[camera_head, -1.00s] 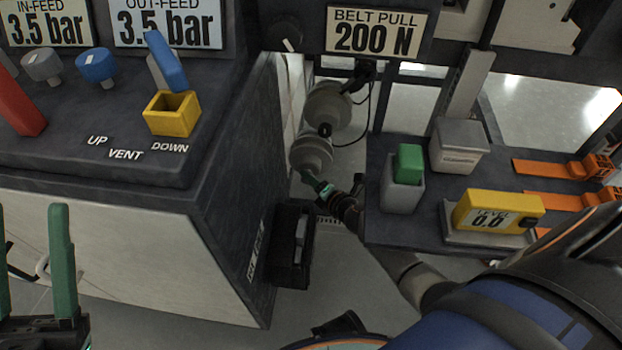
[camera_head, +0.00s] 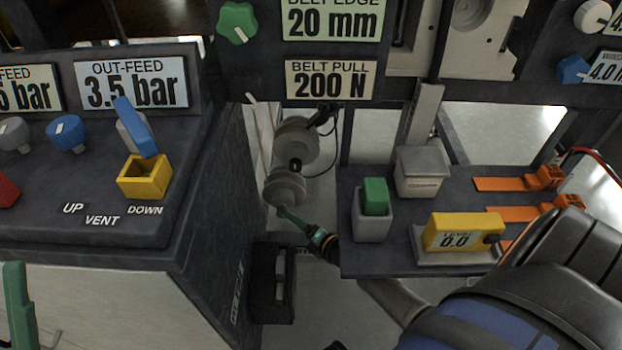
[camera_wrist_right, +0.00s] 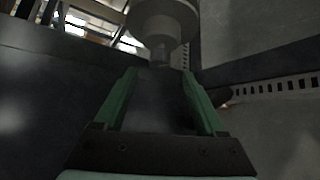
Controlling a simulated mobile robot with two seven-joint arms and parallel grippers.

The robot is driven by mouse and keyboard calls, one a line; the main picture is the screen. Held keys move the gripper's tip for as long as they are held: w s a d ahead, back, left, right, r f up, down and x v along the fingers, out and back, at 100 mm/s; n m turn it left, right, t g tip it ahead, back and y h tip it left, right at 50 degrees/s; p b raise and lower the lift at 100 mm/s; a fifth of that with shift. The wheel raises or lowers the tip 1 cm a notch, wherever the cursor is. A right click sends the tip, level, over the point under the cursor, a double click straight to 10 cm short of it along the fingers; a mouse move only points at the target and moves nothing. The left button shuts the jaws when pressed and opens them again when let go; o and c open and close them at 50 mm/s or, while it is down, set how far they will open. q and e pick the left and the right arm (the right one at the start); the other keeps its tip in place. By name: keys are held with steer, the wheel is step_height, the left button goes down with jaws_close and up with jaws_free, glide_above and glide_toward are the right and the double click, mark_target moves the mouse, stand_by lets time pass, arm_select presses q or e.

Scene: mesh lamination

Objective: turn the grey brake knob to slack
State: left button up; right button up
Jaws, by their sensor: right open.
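Two grey round parts sit one before the other behind the bench gap in the head view, the nearer one (camera_head: 285,187) lower. The nearer one looks like the brake knob, though no label on it is readable. My right gripper (camera_head: 284,211) is just below it, green fingers pointing up towards it. In the right wrist view, the fingers of my right gripper (camera_wrist_right: 162,80) are apart, with nothing clearly between them. A grey round part with a short stub (camera_wrist_right: 160,30) is just beyond their tips. One green finger of my left gripper (camera_head: 17,300) shows at the left edge.
A slanted control console (camera_head: 60,190) stands left, with a yellow box (camera_head: 145,177) around a blue-tipped lever. A dark shelf (camera_head: 355,262) at right holds a green block (camera_head: 375,196), a yellow level (camera_head: 460,232) and orange clamps. A "BELT PULL 200 N" sign (camera_head: 331,80) hangs above.

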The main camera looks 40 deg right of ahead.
arm_select(q)
steer(key=shift+a+r+p, duration=0.2)
steer(key=shift+r+p, duration=0.35)
steer(key=shift+r, duration=0.2)
arm_select(e)
steer(key=v, duration=0.6)
